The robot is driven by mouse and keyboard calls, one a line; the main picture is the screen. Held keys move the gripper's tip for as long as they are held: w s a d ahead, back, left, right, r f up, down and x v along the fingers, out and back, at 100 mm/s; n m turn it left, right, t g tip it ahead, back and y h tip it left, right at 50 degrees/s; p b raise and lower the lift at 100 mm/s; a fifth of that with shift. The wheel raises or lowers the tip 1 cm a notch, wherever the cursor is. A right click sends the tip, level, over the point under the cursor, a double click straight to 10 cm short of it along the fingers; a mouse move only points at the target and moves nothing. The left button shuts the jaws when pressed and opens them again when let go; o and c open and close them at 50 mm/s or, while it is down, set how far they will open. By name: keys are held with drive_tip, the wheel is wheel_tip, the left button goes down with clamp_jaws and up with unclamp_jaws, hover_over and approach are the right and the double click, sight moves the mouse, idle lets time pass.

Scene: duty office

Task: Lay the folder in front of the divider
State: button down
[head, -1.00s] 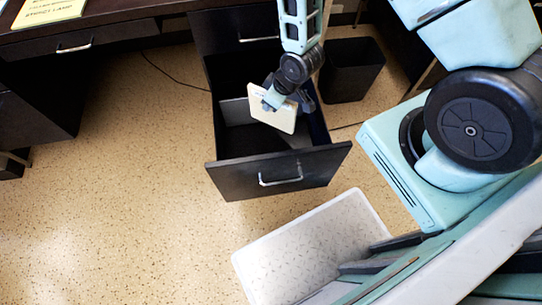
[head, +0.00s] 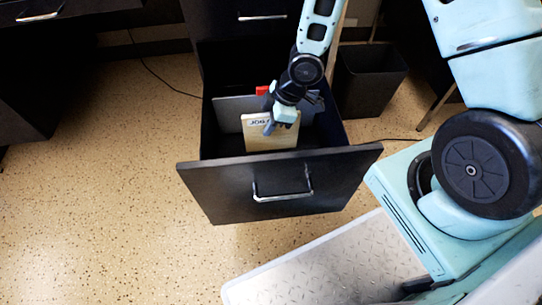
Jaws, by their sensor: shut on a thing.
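The folder (head: 262,140) is a flat cream sheet with dark lettering along its top edge. It stands roughly upright, low inside the open black drawer (head: 275,172). My gripper (head: 282,117) is shut on its top edge and covers part of its upper right. The divider (head: 232,108) is a grey upright panel across the drawer, behind the folder. The folder is on the drawer-front side of it. Whether the folder's lower edge touches the drawer floor cannot be told.
A small red thing (head: 262,90) shows behind the divider. A black waste bin (head: 370,78) stands right of the drawer. A grey-white patterned panel (head: 330,262) lies at the bottom of the view. The speckled floor (head: 90,190) on the left is clear, apart from a thin cable.

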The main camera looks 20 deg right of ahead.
sight(266, 148)
wheel_tip(266, 148, down, 9)
drive_tip(key=b, duration=0.4)
drive_tip(key=shift+r, duration=0.15)
drive_tip(key=c, duration=1.5)
unclamp_jaws()
drive_tip(key=shift+o, duration=0.2)
